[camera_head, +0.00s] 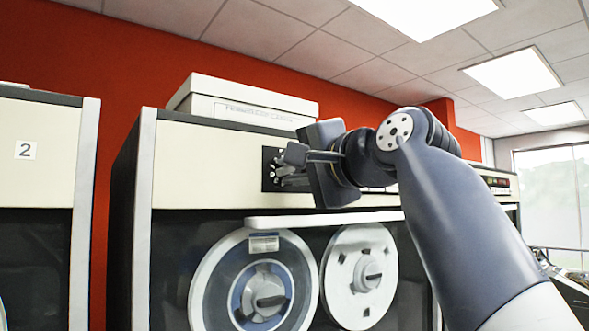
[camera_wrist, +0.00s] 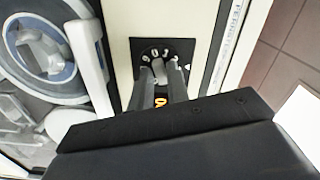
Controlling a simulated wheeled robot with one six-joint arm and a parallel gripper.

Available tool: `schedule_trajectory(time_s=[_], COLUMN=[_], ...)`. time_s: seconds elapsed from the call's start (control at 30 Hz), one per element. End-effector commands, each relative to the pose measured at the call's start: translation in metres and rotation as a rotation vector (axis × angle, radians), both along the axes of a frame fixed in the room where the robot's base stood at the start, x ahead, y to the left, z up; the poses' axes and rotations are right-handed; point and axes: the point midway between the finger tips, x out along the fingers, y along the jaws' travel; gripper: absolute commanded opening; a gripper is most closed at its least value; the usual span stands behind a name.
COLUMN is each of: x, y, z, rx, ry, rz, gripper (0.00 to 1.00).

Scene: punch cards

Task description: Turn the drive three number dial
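The dial (camera_wrist: 159,70) is a small pale knob on a black square plate with white digits around it, in the wrist view. In the head view its black panel (camera_head: 269,167) shows on the cream upper band of the tape cabinet, partly hidden by my gripper (camera_head: 290,167). In the wrist view my gripper (camera_wrist: 159,78) points at the plate, with one finger on each side of the knob. A gap shows between the fingers. I cannot tell whether they touch the knob.
Two tape reels (camera_head: 222,290) (camera_head: 338,300) sit below the dial panel, under a white ledge (camera_head: 320,221). A white box (camera_head: 245,103) lies on top of the cabinet. A neighbouring cabinet marked 2 (camera_head: 25,150) stands at the left.

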Motion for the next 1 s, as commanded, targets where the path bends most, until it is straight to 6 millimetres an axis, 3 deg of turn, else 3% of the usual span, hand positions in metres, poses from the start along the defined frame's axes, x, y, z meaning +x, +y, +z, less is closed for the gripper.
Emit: schedule_trajectory(time_s=[0.2, 0.67, 1.0], x=[-0.0001, -0.0001, -0.0002], y=[-0.0001, -0.0001, -0.0001], z=[-0.0001, 0.0, 0.0], rx=[0.0, -0.042, -0.241], ry=[0.0, -0.027, -0.16], rz=[0.0, 0.001, 0.0], gripper=[0.0, 0.0, 0.0])
